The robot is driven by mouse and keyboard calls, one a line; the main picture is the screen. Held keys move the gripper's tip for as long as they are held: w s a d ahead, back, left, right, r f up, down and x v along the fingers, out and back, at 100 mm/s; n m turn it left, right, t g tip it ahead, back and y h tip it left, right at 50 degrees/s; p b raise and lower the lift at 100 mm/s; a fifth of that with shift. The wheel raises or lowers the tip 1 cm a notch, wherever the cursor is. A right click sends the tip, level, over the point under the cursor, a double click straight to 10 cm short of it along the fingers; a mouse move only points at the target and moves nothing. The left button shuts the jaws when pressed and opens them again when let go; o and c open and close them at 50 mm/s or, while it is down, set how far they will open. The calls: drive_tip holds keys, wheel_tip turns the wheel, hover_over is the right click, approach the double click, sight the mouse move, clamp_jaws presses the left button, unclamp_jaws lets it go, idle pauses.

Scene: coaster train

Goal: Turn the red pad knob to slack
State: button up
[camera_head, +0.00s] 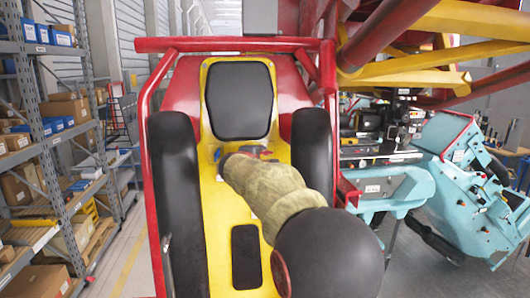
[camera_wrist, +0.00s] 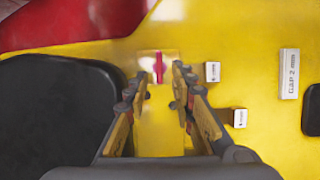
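The red pad knob (camera_wrist: 158,67) shows in the wrist view as a narrow red bar, upright in the picture, on the yellow panel (camera_wrist: 268,35). My gripper (camera_wrist: 160,76) is open, its two fingers apart on either side of the picture line to the knob. The knob sits just beyond the fingertips, between them and slightly ahead; I cannot tell whether they touch it. Nothing is held. In the head view my arm reaches down over the yellow seat shell (camera_head: 222,220) and hides the gripper's tips and the knob.
Two small white markers (camera_wrist: 212,72) (camera_wrist: 240,118) and a white "GAP 2" plate (camera_wrist: 289,73) lie right of the knob. Black pads (camera_wrist: 55,115) flank the panel.

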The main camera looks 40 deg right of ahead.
sight(266, 154)
drive_tip(key=shift+p+x, duration=0.65)
drive_tip(key=shift+x, duration=1.45)
clamp_jaws()
